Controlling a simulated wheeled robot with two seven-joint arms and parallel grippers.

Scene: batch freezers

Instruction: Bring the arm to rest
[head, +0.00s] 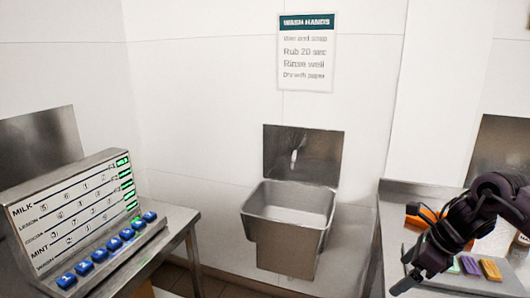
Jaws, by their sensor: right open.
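My right arm (478,205), black and jointed, comes in from the right edge. It is bent, with its right gripper (412,276) hanging down to the left over the right-hand steel counter. The right gripper is open, and I see nothing held between its fingers. It is near the left edge of a grey tray or board (475,284) that carries small coloured blocks. I cannot tell whether the gripper touches the counter. The arm hides part of the counter and the things behind it. My left gripper is not in view.
A steel sink (287,213) hangs on the middle wall under a "WASH HANDS" sign (305,52). A control panel (75,205) with blue buttons stands on the left table. An orange item (427,214) lies behind my arm. Open floor lies between table and counter.

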